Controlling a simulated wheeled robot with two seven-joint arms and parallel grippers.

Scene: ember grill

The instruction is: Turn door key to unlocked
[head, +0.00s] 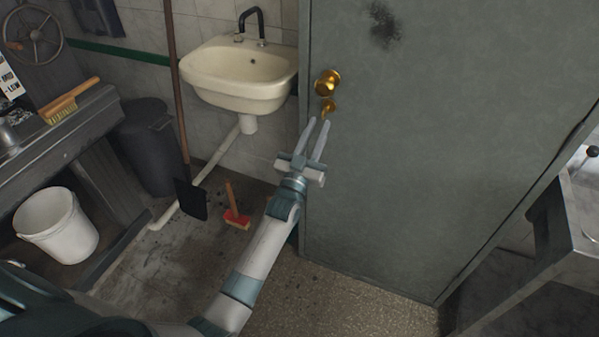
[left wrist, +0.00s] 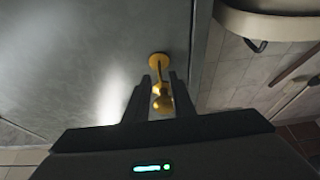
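The grey-green door (head: 420,150) is shut or nearly shut. A round brass knob (head: 327,82) sits near its left edge, with the brass lock and key (head: 328,106) just below. My left gripper (head: 319,121) is just below the key, its two fingers apart and pointing up at it. In the left wrist view, brass lock parts (left wrist: 158,62) show beyond and between the open fingers of the left gripper (left wrist: 162,82). I cannot tell whether the fingers touch the key, nor its exact turn. My right gripper is out of view.
A cream sink (head: 240,75) hangs on the wall left of the door. A long-handled shovel (head: 190,197), a red brush (head: 237,218), a dark bin (head: 148,150) and a white bucket (head: 57,225) stand at left. A metal counter (head: 575,215) is at far right.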

